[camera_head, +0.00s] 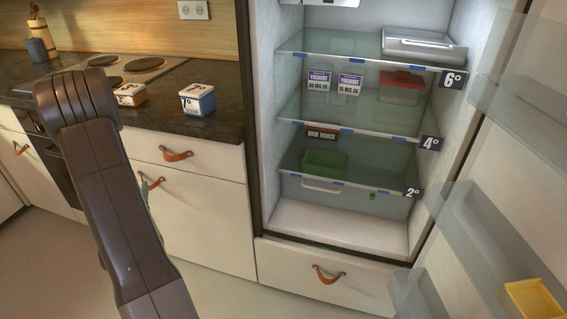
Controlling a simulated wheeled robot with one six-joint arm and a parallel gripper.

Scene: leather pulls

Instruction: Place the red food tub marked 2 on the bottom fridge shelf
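A small tub with red-orange sides and a pale lid (131,97) stands on the dark counter, close to the right edge of my arm. Its front mark is too small to read surely. A blue-sided tub marked 7° (197,102) stands to its right. The fridge is open. Its lowest glass shelf (375,178) carries a 2° tag at its right front corner. A green container (324,163) sits on that shelf's left part, by a raw mince label. My dark arm fills the left foreground; I cannot make out my gripper or its fingers.
The middle shelf, tagged 4°, has bare glass (350,115). The top shelf, tagged 6°, holds a grey lidded box (418,46). Two yoghurt labels and a red-lidded clear box (401,87) are below it. The open fridge door (500,130) stands at right with a yellow tub (533,299).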

